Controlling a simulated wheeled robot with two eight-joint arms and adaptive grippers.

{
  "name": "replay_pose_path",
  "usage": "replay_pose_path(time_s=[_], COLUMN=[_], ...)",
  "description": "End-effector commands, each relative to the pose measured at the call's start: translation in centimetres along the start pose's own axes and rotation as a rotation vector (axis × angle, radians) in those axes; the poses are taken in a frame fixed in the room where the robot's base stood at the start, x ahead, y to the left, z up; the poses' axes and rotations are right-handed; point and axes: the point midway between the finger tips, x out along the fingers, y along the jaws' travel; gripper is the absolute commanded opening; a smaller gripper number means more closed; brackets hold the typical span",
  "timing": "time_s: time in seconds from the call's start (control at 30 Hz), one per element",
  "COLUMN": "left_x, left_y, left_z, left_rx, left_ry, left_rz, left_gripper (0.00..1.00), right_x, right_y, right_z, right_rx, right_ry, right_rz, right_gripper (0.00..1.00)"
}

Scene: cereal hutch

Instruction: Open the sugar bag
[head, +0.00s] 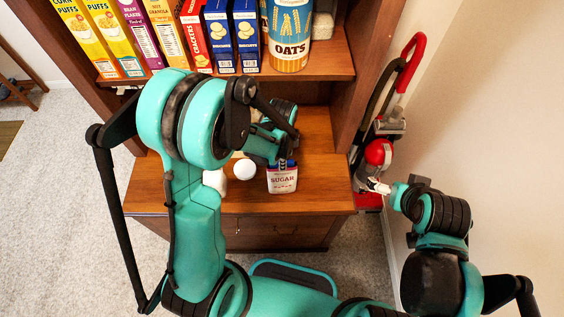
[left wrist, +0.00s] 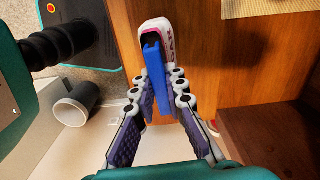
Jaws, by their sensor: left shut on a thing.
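The sugar bag (head: 283,181) is a small white and dark bag labelled SUGAR, upright on the wooden counter near its front edge. A blue clip (head: 287,164) sits along its top. In the left wrist view the bag (left wrist: 154,31) is at the top, with the long blue clip (left wrist: 156,80) pointing toward me. My left gripper (left wrist: 163,88) is shut on the blue clip, one finger on each side; in the head view it is partly hidden behind my arm. My right gripper (head: 380,187) is off to the right, away from the bag; its jaws are too small to read.
Two white rounded objects, one a ball-like shape (head: 244,169), stand left of the bag. A shelf above holds cereal boxes (head: 130,40) and an oats canister (head: 290,35). A red vacuum cleaner (head: 377,152) stands right of the hutch. The counter right of the bag is clear.

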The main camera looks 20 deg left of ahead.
Motion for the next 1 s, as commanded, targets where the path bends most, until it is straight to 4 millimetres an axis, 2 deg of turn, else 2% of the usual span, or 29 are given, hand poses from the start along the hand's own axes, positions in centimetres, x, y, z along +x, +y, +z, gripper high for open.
replay_pose_path(time_s=[0.6,1.0], left_x=[-3.4,-3.6], left_y=[0.0,0.0], left_z=[0.0,0.0], left_rx=[0.0,0.0], left_ry=[0.0,0.0], left_rz=[0.0,0.0], left_gripper=[0.0,0.0], right_x=[-1.9,-2.0], right_y=[0.0,0.0], right_z=[-1.4,-1.4], right_rx=[0.0,0.0], right_ry=[0.0,0.0], right_rz=[0.0,0.0], right_gripper=[0.95,0.95])
